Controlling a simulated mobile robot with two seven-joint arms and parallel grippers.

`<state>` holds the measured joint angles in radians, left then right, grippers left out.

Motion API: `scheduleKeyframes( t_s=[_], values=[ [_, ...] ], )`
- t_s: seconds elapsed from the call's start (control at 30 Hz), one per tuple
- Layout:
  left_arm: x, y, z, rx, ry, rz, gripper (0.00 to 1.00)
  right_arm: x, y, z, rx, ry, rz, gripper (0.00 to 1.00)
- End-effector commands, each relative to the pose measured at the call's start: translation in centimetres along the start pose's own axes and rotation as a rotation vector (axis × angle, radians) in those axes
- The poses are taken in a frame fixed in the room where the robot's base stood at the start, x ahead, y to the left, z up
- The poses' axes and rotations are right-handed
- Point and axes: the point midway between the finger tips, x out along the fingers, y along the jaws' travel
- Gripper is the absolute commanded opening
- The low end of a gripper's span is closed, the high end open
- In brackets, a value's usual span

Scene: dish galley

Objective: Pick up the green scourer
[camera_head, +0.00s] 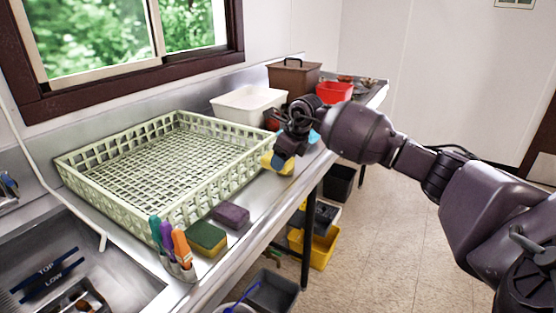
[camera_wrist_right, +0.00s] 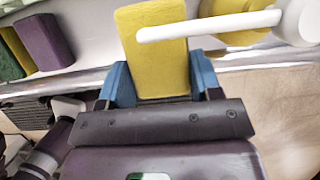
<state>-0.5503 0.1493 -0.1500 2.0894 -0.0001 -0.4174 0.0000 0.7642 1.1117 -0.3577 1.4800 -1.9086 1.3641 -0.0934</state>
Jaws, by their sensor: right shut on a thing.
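The green scourer (camera_head: 207,239), a green and yellow block, lies on the steel counter beside the crate's front side. It also shows at the left edge of the wrist view (camera_wrist_right: 12,52), apart from my gripper. My right gripper (camera_head: 282,160) is farther along the counter, by the crate's right corner. It is shut on a plain yellow block (camera_wrist_right: 155,45), gripped between its blue fingers. The yellow block (camera_head: 274,164) is partly hidden by the gripper in the head view. My left gripper is not in view.
A purple sponge (camera_head: 231,215) lies beside the green scourer. A pale green crate (camera_head: 70,180) stands behind them. A holder with coloured-handled tools (camera_head: 180,265) stands near the sink. A white-handled item (camera_wrist_right: 210,25) crosses in front of the yellow block. Bins stand below the counter.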

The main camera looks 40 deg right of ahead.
Motion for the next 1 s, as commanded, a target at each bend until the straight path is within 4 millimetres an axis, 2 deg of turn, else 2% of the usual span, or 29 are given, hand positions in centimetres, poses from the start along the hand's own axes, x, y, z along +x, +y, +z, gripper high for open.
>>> scheduleKeyframes(
  t_s=[0.17, 0.7, 1.0],
  values=[
    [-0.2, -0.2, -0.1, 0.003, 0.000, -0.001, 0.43, -1.2, -0.1, -2.4, -0.001, -0.001, -0.003, 0.33],
    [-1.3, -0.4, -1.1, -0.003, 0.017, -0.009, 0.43, -5.1, -0.1, -11.9, 0.000, 0.001, -0.003, 0.33],
    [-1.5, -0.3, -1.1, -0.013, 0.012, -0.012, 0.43, -6.4, 0.0, -15.0, 0.000, -0.002, -0.001, 0.33]
  ],
)
